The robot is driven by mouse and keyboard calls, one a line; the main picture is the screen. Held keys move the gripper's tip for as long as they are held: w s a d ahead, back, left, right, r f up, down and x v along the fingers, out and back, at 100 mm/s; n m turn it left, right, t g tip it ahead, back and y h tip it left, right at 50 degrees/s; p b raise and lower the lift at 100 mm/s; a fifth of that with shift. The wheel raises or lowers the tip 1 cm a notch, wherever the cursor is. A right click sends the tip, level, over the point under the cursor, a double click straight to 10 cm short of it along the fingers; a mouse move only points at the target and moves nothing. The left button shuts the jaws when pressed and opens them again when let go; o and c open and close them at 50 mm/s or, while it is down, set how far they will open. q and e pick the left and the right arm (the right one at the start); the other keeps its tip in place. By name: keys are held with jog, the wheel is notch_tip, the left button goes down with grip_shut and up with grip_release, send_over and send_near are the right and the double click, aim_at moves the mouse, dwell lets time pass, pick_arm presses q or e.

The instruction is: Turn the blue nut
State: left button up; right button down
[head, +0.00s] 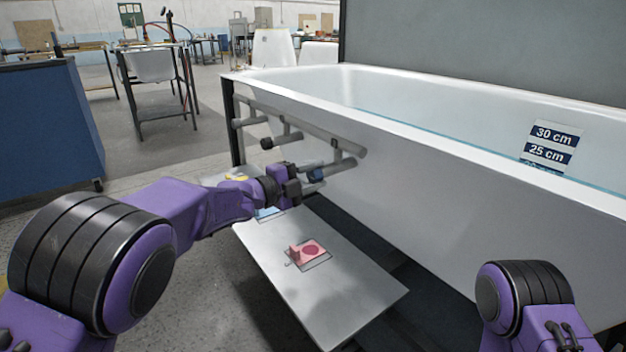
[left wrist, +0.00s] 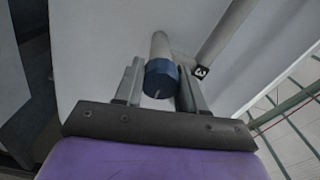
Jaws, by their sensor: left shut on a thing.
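The blue nut (head: 316,175) sits on the end of a grey pipe below the side of the white bathtub. In the left wrist view the blue nut (left wrist: 161,76) lies between the two fingers, with a pale mark on its end face. My left gripper (head: 299,180) reaches in from the left and is shut on the nut; it also shows in the left wrist view (left wrist: 160,90). My right gripper is out of view; only part of my right arm shows at the lower right.
The bathtub (head: 430,160) holds water beside a depth sign (head: 552,148). Grey pipes (head: 290,125) run along its side. A blue cabinet (head: 45,130) stands left.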

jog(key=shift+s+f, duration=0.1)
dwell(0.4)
pick_arm(q)
jog(key=o, duration=1.1)
jog(key=shift+c, duration=0.2)
jog(key=p+v, duration=0.2)
jog(key=v, duration=0.8)
jog(key=shift+s+a, duration=0.15)
jog(key=shift+a, duration=0.05)
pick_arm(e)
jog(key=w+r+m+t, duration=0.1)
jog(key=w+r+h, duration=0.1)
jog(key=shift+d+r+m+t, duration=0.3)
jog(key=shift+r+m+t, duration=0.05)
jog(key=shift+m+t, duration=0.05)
